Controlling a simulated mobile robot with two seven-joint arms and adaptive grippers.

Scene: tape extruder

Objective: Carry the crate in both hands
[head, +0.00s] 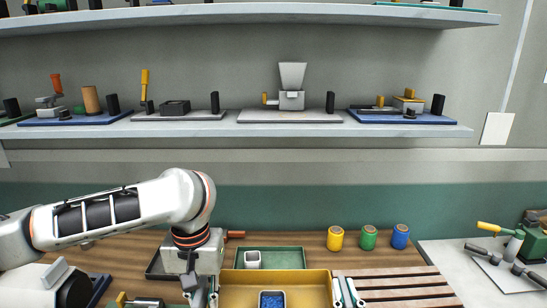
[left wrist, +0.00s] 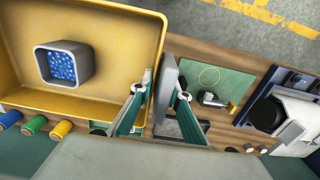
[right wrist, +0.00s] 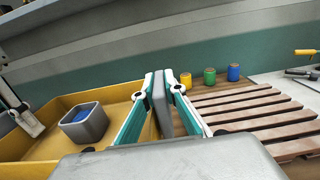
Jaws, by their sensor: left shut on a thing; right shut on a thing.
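The yellow crate (head: 295,279) is at the bottom middle of the head view, partly cut off by the frame edge. A grey cup of blue pellets (head: 271,299) stands inside it; the cup (left wrist: 63,65) also shows in the left wrist view. My left gripper (left wrist: 160,92) is shut on the grey handle plate at one side of the crate. My right gripper (right wrist: 161,92) is shut on the grey handle plate at the opposite side, and it shows in the head view (head: 347,290). The crate's underside is hidden, so I cannot tell whether it touches the bench.
Yellow, green and blue spools (head: 369,238) stand behind the crate on the wooden bench. A green tray (head: 290,257) with a white cup lies just behind it. A slatted wooden rack (head: 395,285) is close on the right. Machine parts (head: 135,301) are on the left.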

